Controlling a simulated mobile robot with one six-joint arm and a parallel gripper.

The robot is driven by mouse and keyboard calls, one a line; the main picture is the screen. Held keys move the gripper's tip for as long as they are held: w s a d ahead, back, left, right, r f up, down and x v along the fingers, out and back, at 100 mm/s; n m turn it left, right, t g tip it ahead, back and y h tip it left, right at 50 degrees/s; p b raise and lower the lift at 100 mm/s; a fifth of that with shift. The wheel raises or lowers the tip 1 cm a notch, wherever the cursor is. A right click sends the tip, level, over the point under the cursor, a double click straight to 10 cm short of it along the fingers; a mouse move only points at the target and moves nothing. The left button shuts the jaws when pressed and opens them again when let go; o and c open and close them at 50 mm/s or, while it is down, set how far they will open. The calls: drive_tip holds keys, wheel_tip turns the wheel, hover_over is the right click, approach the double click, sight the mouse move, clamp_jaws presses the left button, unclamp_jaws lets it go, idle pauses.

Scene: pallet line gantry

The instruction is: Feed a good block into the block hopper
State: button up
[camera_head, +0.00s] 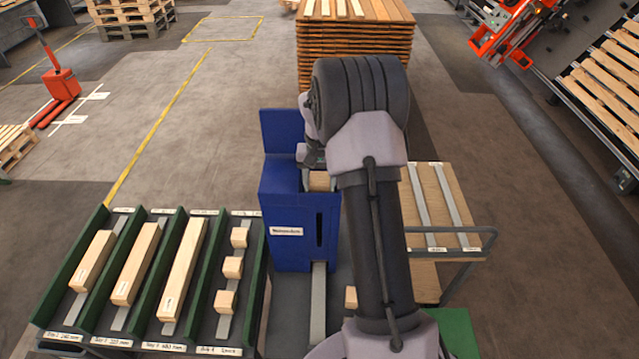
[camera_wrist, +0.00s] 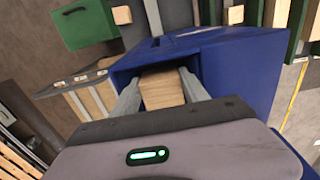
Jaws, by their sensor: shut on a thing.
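The block hopper is a tall blue box (camera_head: 283,215) with a label and a dark slot on its front. My gripper (camera_wrist: 158,78) is shut on a pale wooden block (camera_wrist: 163,91), one finger on each side. The block is within the hopper's open top, between its blue walls (camera_wrist: 238,75). The block also shows in the head view (camera_head: 319,182). How far down it sits, and whether it touches anything below, I cannot tell. My arm hides much of the hopper's right side in the head view.
Left of the hopper a green-sided rack (camera_head: 58,275) holds long timbers and several small blocks (camera_head: 233,267). Another block (camera_head: 351,297) lies by my arm. A green box (camera_head: 460,332) is lower right. A cart (camera_head: 465,240) stands right; a board stack (camera_head: 355,60) is behind.

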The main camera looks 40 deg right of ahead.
drive_tip(key=o, duration=1.5)
wheel_tip(320, 180, up, 17)
drive_tip(key=shift+r+p, duration=0.2)
drive_tip(key=shift+p, duration=0.2)
